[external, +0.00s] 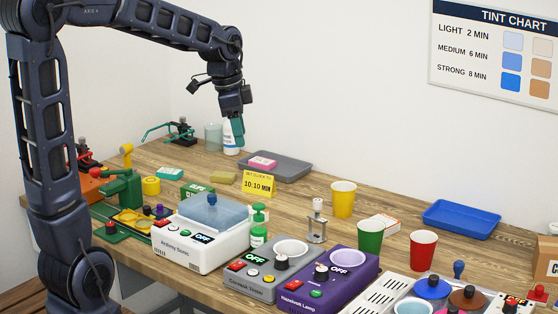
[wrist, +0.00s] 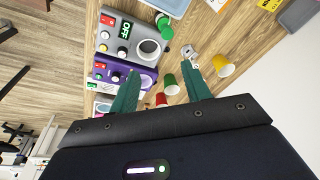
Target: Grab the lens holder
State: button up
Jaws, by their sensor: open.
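A small metal stand with a pale knob on top (external: 317,222) stands upright on the wooden table, left of the yellow cup; it looks most like the lens holder, but I cannot be sure. It also seems to show as a small grey piece beyond the fingertips in the wrist view (wrist: 190,62). My gripper (external: 237,132) is high above the back of the table, well apart from the stand, up and left of it. Its teal fingers are spread apart with nothing between them in the wrist view (wrist: 160,80).
Yellow (external: 343,199), green (external: 369,236) and red (external: 422,250) cups stand right of the stand. A white bottle (external: 229,145) is near my gripper.

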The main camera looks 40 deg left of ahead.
jog(key=w+d+f+m+g+h, duration=0.1)
jog(key=w+f+m, duration=0.15)
jog(key=w, duration=0.35)
jog(key=w+d+f+m, duration=0.2)
jog(key=w+f, duration=0.2)
jog(key=w, duration=0.1)
jog(key=m+g+h, duration=0.1)
jog(key=m, duration=0.4)
send_near(319, 209)
jog(key=w, duration=0.2)
jog(key=x, duration=0.3)
jog(key=a+x, duration=0.1)
jog(key=x, duration=0.1)
jog(key=shift+s+d+f, duration=0.15)
jog(key=shift+s+f, duration=0.1)
jog(key=shift+f, duration=0.15)
jog(key=shift+s+x, duration=0.2)
jog(key=shift+x, duration=1.15)
jog(key=shift+s+x, duration=0.2)
jog(key=shift+x, duration=1.15)
jog(key=shift+d, duration=0.1)
grip_shut()
